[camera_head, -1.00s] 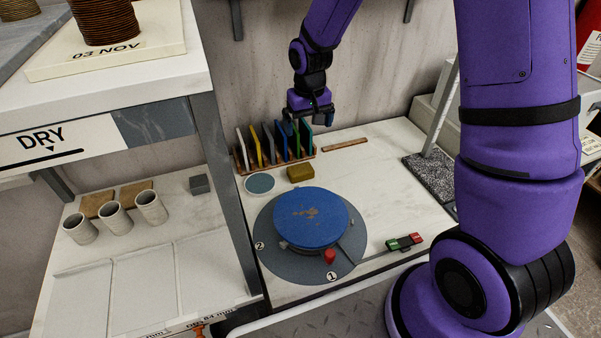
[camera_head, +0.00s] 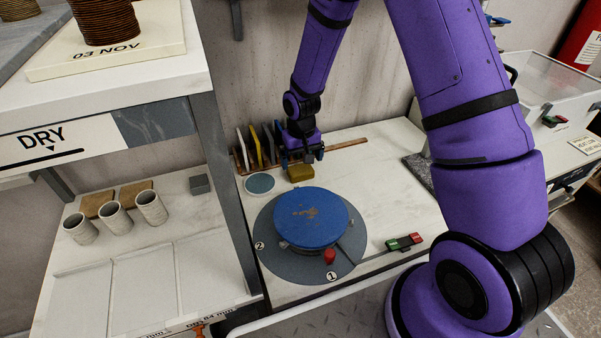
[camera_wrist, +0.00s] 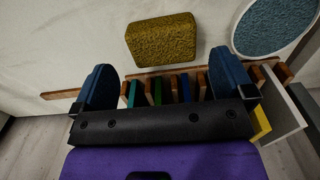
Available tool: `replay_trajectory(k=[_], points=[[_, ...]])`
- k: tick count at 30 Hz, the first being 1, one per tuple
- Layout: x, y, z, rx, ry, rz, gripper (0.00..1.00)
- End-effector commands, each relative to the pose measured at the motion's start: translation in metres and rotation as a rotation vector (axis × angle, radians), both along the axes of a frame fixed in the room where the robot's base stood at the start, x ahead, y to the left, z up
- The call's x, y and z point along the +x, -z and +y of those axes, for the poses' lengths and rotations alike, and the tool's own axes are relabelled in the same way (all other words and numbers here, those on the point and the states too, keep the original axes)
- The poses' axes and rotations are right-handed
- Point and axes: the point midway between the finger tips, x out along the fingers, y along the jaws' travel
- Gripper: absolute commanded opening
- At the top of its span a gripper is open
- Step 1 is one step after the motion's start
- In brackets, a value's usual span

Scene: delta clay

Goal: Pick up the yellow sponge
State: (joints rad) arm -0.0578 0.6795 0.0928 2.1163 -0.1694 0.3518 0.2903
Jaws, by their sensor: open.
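The yellow sponge (camera_head: 300,173) is a small mustard block lying on the white worktop, behind the blue wheel and right of a pale round dish. In the wrist view the sponge (camera_wrist: 162,41) lies ahead of my fingertips, roughly centred between them. My gripper (camera_head: 303,158) is just above and behind the sponge in the head view. In the wrist view my gripper (camera_wrist: 160,75) has its two dark blue fingers wide apart, with nothing between them. The sponge appears free of the fingers.
A wooden rack (camera_head: 239,165) of coloured upright slabs stands against the wall, close under my gripper. A round dish (camera_head: 260,184) lies left of the sponge. The blue wheel (camera_head: 310,217) stands in front. The worktop (camera_head: 385,165) is clear to the right.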

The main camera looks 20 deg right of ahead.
Motion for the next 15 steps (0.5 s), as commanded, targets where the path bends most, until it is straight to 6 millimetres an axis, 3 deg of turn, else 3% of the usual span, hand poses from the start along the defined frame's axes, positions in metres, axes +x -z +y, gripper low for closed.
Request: replay_trajectory(k=[9, 15], points=[[0.000, 0.041, 0.003, -0.001, -0.001, 0.003, 1.00], [0.001, 0.048, 0.003, 0.000, -0.001, 0.001, 1.00]])
